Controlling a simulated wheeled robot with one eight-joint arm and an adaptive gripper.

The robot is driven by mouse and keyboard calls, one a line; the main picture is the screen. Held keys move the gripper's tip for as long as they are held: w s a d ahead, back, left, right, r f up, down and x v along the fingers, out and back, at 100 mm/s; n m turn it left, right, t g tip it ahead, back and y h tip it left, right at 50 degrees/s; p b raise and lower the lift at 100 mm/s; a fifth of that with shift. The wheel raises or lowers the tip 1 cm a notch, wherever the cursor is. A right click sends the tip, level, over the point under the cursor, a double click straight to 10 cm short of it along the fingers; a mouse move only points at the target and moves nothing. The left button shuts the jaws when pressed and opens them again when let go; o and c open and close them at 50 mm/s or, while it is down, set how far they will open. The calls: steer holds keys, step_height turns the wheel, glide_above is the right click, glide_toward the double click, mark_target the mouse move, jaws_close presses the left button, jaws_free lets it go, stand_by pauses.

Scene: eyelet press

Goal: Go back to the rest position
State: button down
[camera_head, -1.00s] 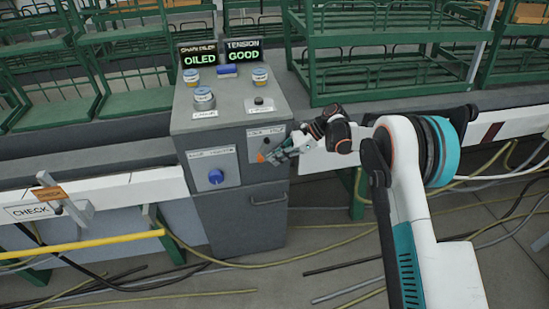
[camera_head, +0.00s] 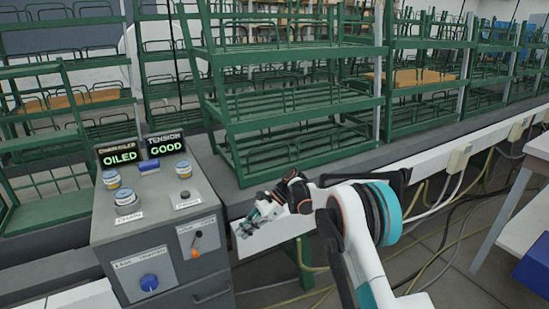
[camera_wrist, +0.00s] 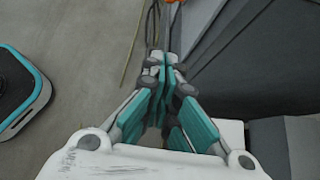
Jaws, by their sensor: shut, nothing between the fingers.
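My gripper (camera_head: 246,226) is shut and empty in the head view. It is to the right of the grey control console (camera_head: 142,236), apart from the orange-tipped lever (camera_head: 196,239) on its front panel. My arm is bent, reaching left toward the console's side. In the wrist view my gripper (camera_wrist: 165,62) has its teal and grey fingers together, pointing to the top of the picture. A bit of orange shows at the top edge beyond the fingertips; I cannot tell surely what it is.
The console carries a blue knob (camera_head: 149,282), several jars, and displays (camera_head: 143,150) reading OILED and GOOD. Green wire racks (camera_head: 290,110) stand behind on a grey ledge. A white rail runs behind my arm. Cables (camera_head: 440,200) lie on the floor; a white table (camera_head: 525,236) is at far right.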

steer(key=s+d+r+n+t+h, duration=0.15)
steer(key=d+r, duration=0.25)
steer(key=r, duration=0.4)
steer(key=s+d+r+n+t, duration=0.1)
steer(key=d+r+t, duration=0.1)
steer(key=d+r, duration=0.4)
steer(key=s+d+r+n+t+h, duration=0.2)
steer(key=s+d+r+t, duration=0.1)
steer(key=s+d+r, duration=0.6)
steer(key=s+d+n+t+h, duration=0.2)
steer(key=s+d+n+t, duration=0.1)
steer(key=s+d, duration=0.6)
steer(key=s+d+n+t+h, duration=0.3)
steer(key=s+d, duration=0.5)
steer(key=s, duration=0.7)
steer(key=shift+s+d+f+n, duration=0.2)
steer(key=shift+d+f+n, duration=0.2)
steer(key=shift+n, duration=0.35)
